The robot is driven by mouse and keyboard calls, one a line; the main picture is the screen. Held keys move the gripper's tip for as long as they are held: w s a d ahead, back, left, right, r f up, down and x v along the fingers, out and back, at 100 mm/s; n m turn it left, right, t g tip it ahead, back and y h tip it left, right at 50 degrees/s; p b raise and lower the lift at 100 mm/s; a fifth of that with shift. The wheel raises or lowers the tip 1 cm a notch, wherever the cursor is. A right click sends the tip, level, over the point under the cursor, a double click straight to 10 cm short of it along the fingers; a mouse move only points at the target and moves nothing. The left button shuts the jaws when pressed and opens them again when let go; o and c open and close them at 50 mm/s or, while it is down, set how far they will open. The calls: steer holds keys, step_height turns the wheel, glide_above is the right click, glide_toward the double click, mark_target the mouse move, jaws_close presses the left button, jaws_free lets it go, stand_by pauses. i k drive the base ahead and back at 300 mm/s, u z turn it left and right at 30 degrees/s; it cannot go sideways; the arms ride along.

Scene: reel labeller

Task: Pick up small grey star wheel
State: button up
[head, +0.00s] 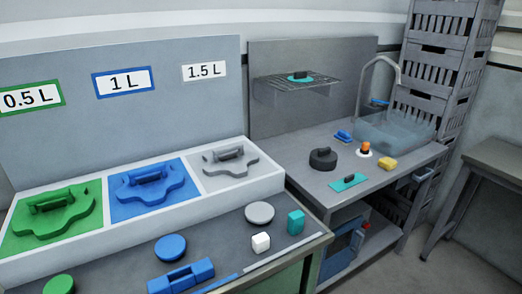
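A grey star-shaped wheel with a dark raised handle (239,170) lies in the right compartment of the white tray (200,208), below the "1.5 L" sign (205,71). It is the only grey star-shaped piece I make out, and nothing covers it. A blue star-shaped piece (150,201) lies in the middle compartment and a green one (58,227) in the left compartment. My gripper is not in view.
On the bench in front of the tray are a grey disc (260,212), a blue disc (170,246), a blue block (181,276), a white cube (261,242) and a teal block (296,221). A side table holds a black round object (323,158) and a clear basin (400,132).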

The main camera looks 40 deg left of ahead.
mark_target(233, 160)
steer(key=u, duration=0.75)
steer(key=i, duration=0.8)
steer(key=u, duration=0.9)
